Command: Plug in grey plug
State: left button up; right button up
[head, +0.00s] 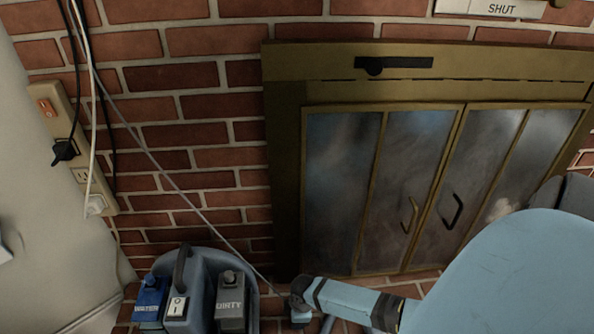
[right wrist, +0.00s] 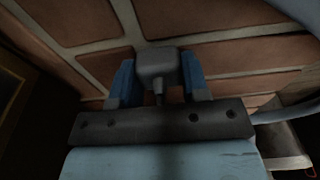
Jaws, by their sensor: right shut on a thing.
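The grey plug (right wrist: 155,66) sits between the blue fingers of my right gripper (right wrist: 157,80) in the right wrist view, and the gripper is shut on it. In the head view my right gripper (head: 301,302) is low in the middle, near the floor and right of the blue machine. A thin grey cord (head: 187,200) runs from it to the upper left. The beige power strip (head: 42,97) is on the left, with a red switch, a black plug (head: 65,151), a white plug (head: 96,204) and a bare socket (head: 82,175) between them. My left gripper is out of view.
A blue cleaning machine (head: 254,297) with dark tanks stands on the floor at the bottom, between strip and gripper. The brass fireplace (head: 285,170) with glass doors fills the right. Black and white cords (head: 98,120) hang down by the strip. The brick wall between is clear.

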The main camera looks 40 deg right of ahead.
pick_arm(q)
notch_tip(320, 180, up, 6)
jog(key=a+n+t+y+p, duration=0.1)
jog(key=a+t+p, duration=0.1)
jog(key=p, duration=0.7)
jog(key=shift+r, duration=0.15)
pick_arm(e)
notch_tip(320, 180, up, 20)
jog(key=w+a+r+m, duration=0.2)
jog(key=w+a+r, duration=0.1)
jog(key=w+r, duration=0.35)
jog(key=w+a+r+m, duration=0.2)
jog(key=w+a+r, duration=0.25)
jog(key=r, duration=0.25)
jog(key=w+a+r+m, duration=0.2)
jog(key=r+m, duration=0.1)
jog(key=r, duration=0.6)
jog(key=w+a+r+m+h, duration=0.1)
jog(key=w+r+m, duration=0.2)
jog(key=r, duration=0.7)
jog(key=shift+w+a+t, duration=0.3)
jog(key=shift+w+a, duration=0.05)
jog(key=shift+a+r, duration=0.1)
